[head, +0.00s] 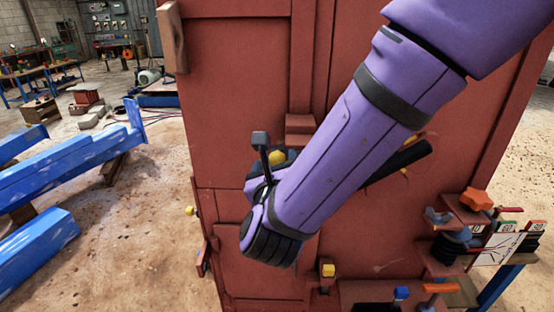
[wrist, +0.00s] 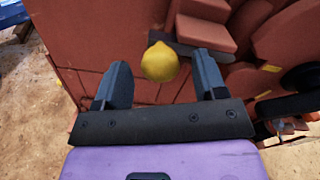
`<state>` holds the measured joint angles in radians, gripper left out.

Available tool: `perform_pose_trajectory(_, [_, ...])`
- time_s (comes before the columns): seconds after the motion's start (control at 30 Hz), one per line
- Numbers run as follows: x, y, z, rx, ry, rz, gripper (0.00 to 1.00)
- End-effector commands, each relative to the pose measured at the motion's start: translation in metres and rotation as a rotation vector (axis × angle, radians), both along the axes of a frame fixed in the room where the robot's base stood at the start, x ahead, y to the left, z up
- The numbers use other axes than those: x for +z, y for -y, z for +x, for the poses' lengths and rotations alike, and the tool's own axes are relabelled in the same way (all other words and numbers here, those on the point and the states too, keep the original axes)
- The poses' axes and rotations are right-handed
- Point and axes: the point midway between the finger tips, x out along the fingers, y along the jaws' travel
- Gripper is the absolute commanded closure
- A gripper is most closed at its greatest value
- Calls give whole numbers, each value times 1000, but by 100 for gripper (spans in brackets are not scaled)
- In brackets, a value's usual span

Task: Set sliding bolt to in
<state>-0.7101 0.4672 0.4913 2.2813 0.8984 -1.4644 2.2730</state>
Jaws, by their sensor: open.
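A round yellow knob (wrist: 160,62) shows in the wrist view between the two fingers of my gripper (wrist: 159,66). It appears to be the handle of the sliding bolt. A dark grey flat strip (wrist: 188,50) runs beside it on the red-brown crusher panel. The fingers stand apart on either side of the knob, with visible gaps, and are not closed on it. In the head view a yellow knob (head: 277,157) shows just behind my purple arm. My fingers are mostly hidden there. I cannot tell the bolt's position.
The tall red-brown crusher body (head: 240,60) fills the middle. More yellow knobs sit at its left edge (head: 190,210) and low front (head: 327,270). An orange star knob (head: 476,199) is at right. Blue beams (head: 80,165) lie on the left; bare floor lies between.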

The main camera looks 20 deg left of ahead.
Motion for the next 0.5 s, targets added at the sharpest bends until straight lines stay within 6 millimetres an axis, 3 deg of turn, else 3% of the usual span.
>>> perform_pose_trajectory(0.2, [0,-4,19,0,0,0,35])
perform_pose_trajectory(0.5, [0,-5,22,0,0,-1,35])
